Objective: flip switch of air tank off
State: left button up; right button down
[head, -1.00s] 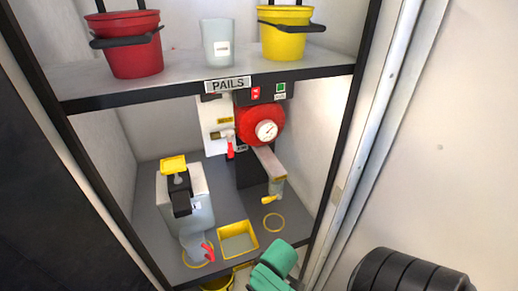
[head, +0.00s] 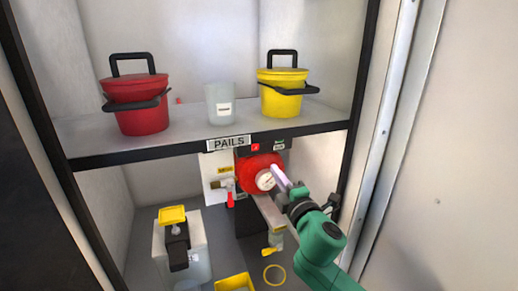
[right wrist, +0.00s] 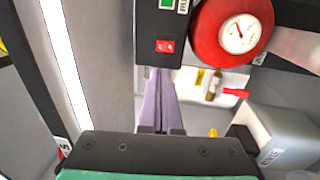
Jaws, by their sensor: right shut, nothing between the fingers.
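The red air tank (head: 256,172) with a round white gauge (head: 265,181) is mounted under the shelf. My left gripper is out of view.
The shelf (head: 320,117) holds a red pail (head: 142,120), a clear container (head: 219,104) and a yellow pail (head: 282,100). Below are a valve with a red handle (head: 230,199), a whitish jug (head: 195,255) and a yellow tray (head: 236,281). A cabinet post stands close on the right.

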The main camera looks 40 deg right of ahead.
jog(key=p, duration=0.4)
send_near(259, 148)
jog(key=w+r, duration=0.3)
jog(key=w, duration=0.3)
jog(key=shift+w+d, duration=0.35)
jog(key=shift+d, duration=0.15)
